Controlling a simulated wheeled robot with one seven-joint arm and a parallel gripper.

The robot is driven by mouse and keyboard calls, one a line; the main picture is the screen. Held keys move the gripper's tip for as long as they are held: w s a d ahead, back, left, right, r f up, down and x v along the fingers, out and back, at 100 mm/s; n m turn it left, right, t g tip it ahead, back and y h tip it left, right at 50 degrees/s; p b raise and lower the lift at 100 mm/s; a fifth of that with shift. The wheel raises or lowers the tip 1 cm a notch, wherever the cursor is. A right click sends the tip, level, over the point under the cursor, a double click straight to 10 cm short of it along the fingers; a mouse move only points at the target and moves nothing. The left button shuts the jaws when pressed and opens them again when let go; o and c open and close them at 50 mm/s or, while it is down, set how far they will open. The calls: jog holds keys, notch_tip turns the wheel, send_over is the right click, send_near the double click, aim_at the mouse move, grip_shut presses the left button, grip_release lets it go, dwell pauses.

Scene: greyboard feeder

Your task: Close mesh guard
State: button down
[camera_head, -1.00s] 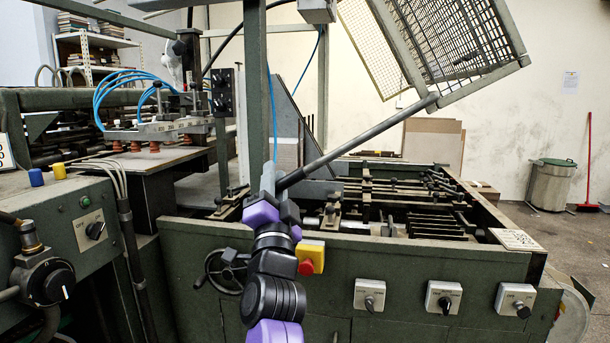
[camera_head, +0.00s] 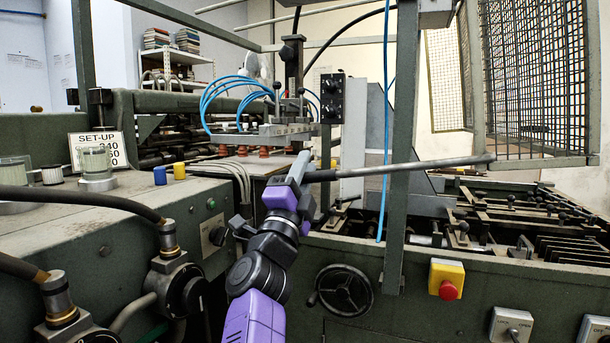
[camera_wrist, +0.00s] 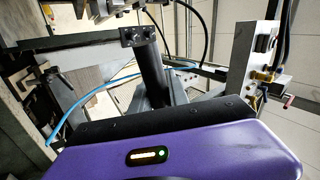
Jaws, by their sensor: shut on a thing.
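The mesh guard (camera_head: 535,85) is a green-grey framed wire panel at the upper right of the head view. Its lower edge is above the machine bed, so it stands raised. A long grey bar (camera_head: 410,166) runs left from its lower corner, nearly level. My gripper (camera_head: 299,172) is shut on the left end of this bar, left of the green upright post.
The green post (camera_head: 401,130) stands just right of my gripper, behind the bar's line unclear. Suction cups and blue hoses (camera_head: 228,95) are behind it. A control console (camera_head: 110,225) is at left. A red stop button (camera_head: 448,289) and handwheel (camera_head: 343,290) are on the front panel.

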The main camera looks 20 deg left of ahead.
jog(key=shift+w+d+r, duration=0.1)
jog(key=shift+w+d, duration=0.05)
jog(key=c, duration=1.3)
grip_release()
jog(key=v, duration=0.8)
jog(key=shift+a, duration=0.2)
